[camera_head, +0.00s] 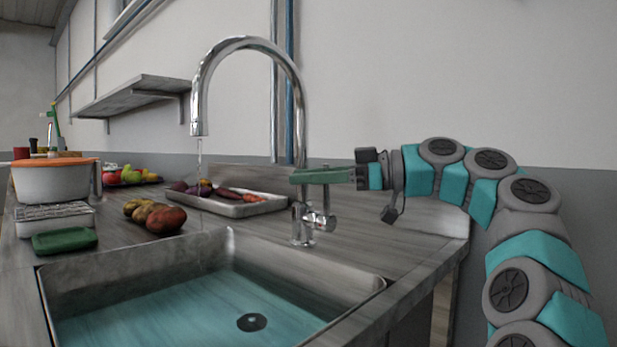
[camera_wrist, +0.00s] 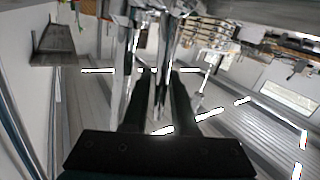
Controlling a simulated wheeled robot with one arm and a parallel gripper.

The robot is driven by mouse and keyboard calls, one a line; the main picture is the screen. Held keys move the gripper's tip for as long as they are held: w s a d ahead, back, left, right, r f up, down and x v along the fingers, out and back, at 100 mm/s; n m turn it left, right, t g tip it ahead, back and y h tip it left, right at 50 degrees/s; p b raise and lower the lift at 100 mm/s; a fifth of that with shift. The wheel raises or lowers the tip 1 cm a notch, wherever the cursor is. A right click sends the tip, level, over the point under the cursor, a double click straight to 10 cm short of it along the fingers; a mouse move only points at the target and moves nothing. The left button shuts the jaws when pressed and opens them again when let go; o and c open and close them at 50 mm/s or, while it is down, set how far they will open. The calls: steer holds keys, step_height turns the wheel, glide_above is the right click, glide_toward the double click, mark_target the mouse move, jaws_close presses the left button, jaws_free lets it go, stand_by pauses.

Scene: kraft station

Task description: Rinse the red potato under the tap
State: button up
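The red potato (camera_head: 166,220) lies on the counter behind the sink's back left edge, beside smaller yellow-brown potatoes (camera_head: 140,209). The chrome tap (camera_head: 299,125) stands at the sink's back rim, its spout over the basin. A thin stream of water (camera_head: 199,153) shows below the spout. The tap's lever (camera_head: 325,221) is low on its right side. My gripper (camera_head: 297,178) is level beside the tap's column, its green fingers reaching left to it. In the wrist view the dark fingers (camera_wrist: 160,85) are apart, with shiny metal showing between them; contact is unclear. The gripper is away from the potato.
The sink (camera_head: 145,312) has a drain and a bluish floor. At left are a white pot (camera_head: 52,184) with an orange lid and a green sponge-like block (camera_head: 64,240). Counter right of the tap is clear.

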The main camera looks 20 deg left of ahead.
steer(key=p+v, duration=0.1)
steer(key=v, duration=0.6)
steer(key=shift+d, duration=0.35)
